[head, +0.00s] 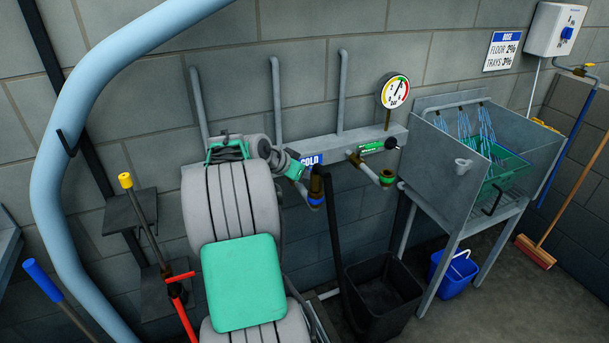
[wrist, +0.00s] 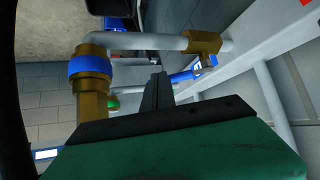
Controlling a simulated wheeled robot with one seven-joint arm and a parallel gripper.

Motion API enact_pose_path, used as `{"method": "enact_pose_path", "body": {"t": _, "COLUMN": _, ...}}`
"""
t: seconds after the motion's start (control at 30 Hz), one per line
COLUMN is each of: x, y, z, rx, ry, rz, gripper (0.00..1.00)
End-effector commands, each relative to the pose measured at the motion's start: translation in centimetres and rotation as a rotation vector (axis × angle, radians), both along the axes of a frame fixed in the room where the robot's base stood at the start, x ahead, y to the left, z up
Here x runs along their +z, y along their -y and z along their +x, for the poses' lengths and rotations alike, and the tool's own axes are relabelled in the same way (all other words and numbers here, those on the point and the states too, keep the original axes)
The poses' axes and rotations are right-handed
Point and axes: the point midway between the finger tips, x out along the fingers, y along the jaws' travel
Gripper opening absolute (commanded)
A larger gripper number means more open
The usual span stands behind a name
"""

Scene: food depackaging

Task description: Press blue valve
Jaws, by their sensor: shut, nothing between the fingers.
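The blue valve (wrist: 185,77) shows in the wrist view as a blue handle partly behind my fingers, below a brass fitting on a grey pipe. My gripper (wrist: 157,92) is shut and empty, its dark fingertips pointing toward the pipe and overlapping the handle's near end. I cannot tell whether they touch. A brass tap outlet with a blue collar (wrist: 90,66) is left of the fingers. In the head view my green gripper body (head: 292,168) is at the blue COLD sign (head: 311,160) and hides the blue handle. The blue-collared outlet (head: 315,200) hangs just below.
A green-handled valve (head: 372,147) and a pressure gauge (head: 395,91) are to the right on the same rail. A steel sink (head: 445,165) stands beyond. A black bin (head: 383,300) and a blue bucket (head: 454,273) are on the floor below.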

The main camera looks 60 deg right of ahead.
Motion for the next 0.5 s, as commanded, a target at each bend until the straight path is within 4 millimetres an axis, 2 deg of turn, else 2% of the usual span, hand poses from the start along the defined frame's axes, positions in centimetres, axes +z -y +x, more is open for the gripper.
{"method": "enact_pose_path", "body": {"t": 0.13, "x": -0.3, "y": -1.4, "z": 0.1, "rx": 0.0, "ry": 0.001, "rz": -0.001, "gripper": 0.0}}
{"method": "enact_pose_path", "body": {"t": 0.27, "x": -0.4, "y": -4.0, "z": 0.3, "rx": -0.001, "ry": 0.002, "rz": -0.003, "gripper": 0.0}}
{"method": "enact_pose_path", "body": {"t": 0.3, "x": 0.8, "y": -4.6, "z": 0.5, "rx": -0.003, "ry": 0.004, "rz": -0.005, "gripper": 0.0}}
{"method": "enact_pose_path", "body": {"t": 0.5, "x": 4.2, "y": -8.3, "z": 1.2, "rx": -0.002, "ry": 0.004, "rz": -0.004, "gripper": 0.0}}
